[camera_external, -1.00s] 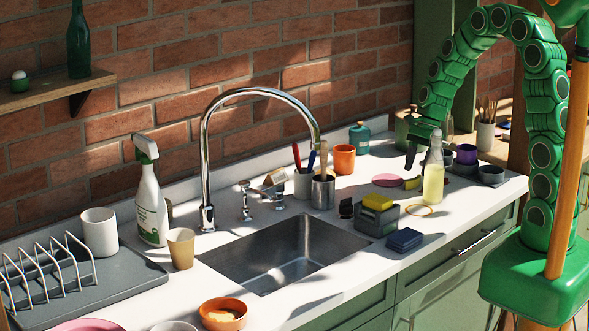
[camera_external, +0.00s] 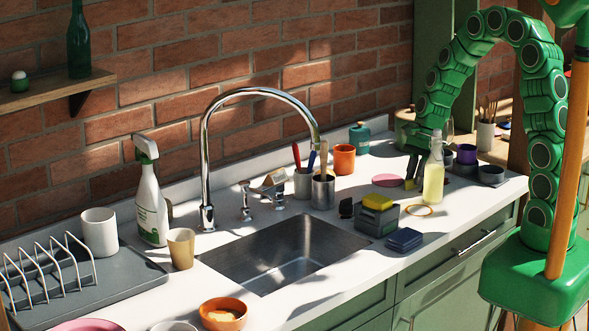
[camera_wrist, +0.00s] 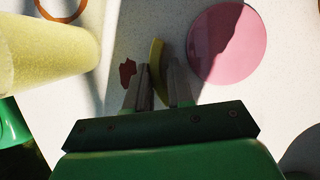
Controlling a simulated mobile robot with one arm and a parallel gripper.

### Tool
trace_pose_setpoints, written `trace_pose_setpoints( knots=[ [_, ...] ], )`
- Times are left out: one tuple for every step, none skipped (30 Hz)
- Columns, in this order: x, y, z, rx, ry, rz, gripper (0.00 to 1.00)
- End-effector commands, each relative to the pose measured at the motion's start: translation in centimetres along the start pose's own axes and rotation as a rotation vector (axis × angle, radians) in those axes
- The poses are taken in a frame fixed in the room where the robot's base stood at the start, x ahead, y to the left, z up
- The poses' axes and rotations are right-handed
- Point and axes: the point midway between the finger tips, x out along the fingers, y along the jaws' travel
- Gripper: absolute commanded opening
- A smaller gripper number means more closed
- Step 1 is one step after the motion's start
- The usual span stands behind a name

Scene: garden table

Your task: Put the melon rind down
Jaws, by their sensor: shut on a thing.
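The melon rind is a thin yellow-green crescent. In the wrist view the melon rind (camera_wrist: 156,56) stands between the two fingers of my gripper (camera_wrist: 160,78), its far end poking out past the tips. In the external view the rind (camera_external: 409,185) is a small yellow bit at the tips of my gripper (camera_external: 411,172), low over the white counter, just right of a pink disc (camera_external: 387,180). My gripper is shut on the rind. I cannot tell whether the rind's lower edge touches the counter. The fingers hide part of it.
A bottle of pale yellow liquid (camera_external: 433,180) stands close to the right of my gripper. An orange ring (camera_external: 419,210) lies in front. A grey caddy with sponges (camera_external: 376,218) stands at front left. A small reddish-brown patch (camera_wrist: 127,72) lies beside the fingers.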

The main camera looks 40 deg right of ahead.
Motion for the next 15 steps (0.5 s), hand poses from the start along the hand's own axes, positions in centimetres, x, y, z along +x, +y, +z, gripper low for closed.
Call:
trace_pose_setpoints(
  knots=[
    [0.0,0.0,0.0,0.000,0.000,0.000,0.00],
    [0.0,0.0,0.0,0.000,0.000,0.000,0.00],
    [0.0,0.0,0.0,0.000,0.000,0.000,0.00],
    [-0.1,0.0,0.0,0.000,0.000,0.000,0.00],
    [-0.1,0.0,0.1,0.000,0.000,0.000,0.00],
    [-0.2,0.0,0.1,0.000,0.000,0.000,0.00],
    [-0.4,0.0,0.1,0.000,0.000,0.000,0.00],
    [-0.5,0.0,0.2,0.000,0.000,0.000,0.00],
    [-0.8,0.0,0.3,-0.001,0.000,0.000,0.00],
    [-1.0,0.0,0.4,-0.001,0.000,0.000,0.00],
    [-1.2,0.0,0.5,-0.001,0.001,-0.001,0.00],
    [-1.6,0.0,0.6,-0.001,0.001,-0.001,0.00],
    [-1.9,-0.1,0.7,-0.001,0.002,-0.002,0.00],
    [-2.3,-0.1,0.9,-0.001,0.003,-0.002,0.00],
    [-2.8,-0.1,1.1,0.000,0.003,-0.002,0.00]
  ],
)
